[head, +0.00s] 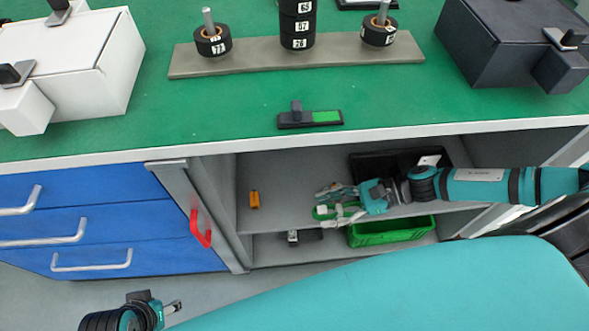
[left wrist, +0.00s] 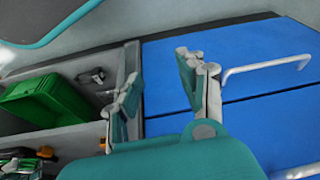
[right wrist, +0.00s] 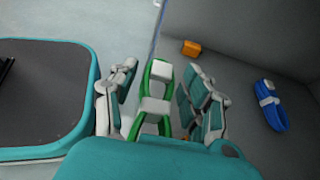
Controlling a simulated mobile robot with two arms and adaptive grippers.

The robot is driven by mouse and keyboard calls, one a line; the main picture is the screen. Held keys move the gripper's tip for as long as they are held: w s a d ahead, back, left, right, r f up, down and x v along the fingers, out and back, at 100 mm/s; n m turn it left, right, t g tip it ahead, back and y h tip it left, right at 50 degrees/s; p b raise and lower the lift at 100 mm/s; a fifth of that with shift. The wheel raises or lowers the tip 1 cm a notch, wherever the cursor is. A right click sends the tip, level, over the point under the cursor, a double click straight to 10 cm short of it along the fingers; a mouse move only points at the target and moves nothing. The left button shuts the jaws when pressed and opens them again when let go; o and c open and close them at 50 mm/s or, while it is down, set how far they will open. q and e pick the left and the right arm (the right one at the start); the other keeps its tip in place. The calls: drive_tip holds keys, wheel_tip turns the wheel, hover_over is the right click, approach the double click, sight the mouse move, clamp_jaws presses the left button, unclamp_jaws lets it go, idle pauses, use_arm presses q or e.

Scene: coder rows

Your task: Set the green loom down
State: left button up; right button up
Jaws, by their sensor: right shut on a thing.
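The green loom (right wrist: 155,105) is a green bundle with white bands. It sits between the two fingers of my right gripper (right wrist: 158,88), which is shut on it. In the head view, my right gripper (head: 342,204) holds the loom (head: 322,213) at the open cabinet, by the middle shelf (head: 285,195). I cannot tell whether the loom touches the shelf. My left gripper (head: 172,307) is low at the left, in front of the blue drawers. In the left wrist view its fingers (left wrist: 160,90) are apart with nothing between them.
An orange block (head: 254,199) lies on the shelf at left. A blue loom (right wrist: 270,105) shows in the right wrist view. A dark tray (head: 365,167) is behind my right arm. A green crate (head: 392,232) stands below. A red handle (head: 201,228) sticks out beside the opening.

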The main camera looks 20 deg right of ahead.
hover_over(283, 193)
drive_tip(key=shift+f, duration=0.7)
use_arm(q)
drive_tip(key=shift+s+r+b, duration=0.3)
drive_tip(key=shift+r+b, duration=0.1)
drive_tip(key=shift+b, duration=0.4)
use_arm(e)
drive_tip(key=shift+f, duration=1.75)
use_arm(q)
drive_tip(key=shift+f, duration=0.1)
use_arm(e)
drive_tip(key=shift+s+f, duration=0.1)
drive_tip(key=o, duration=1.3)
use_arm(q)
drive_tip(key=shift+w, duration=0.1)
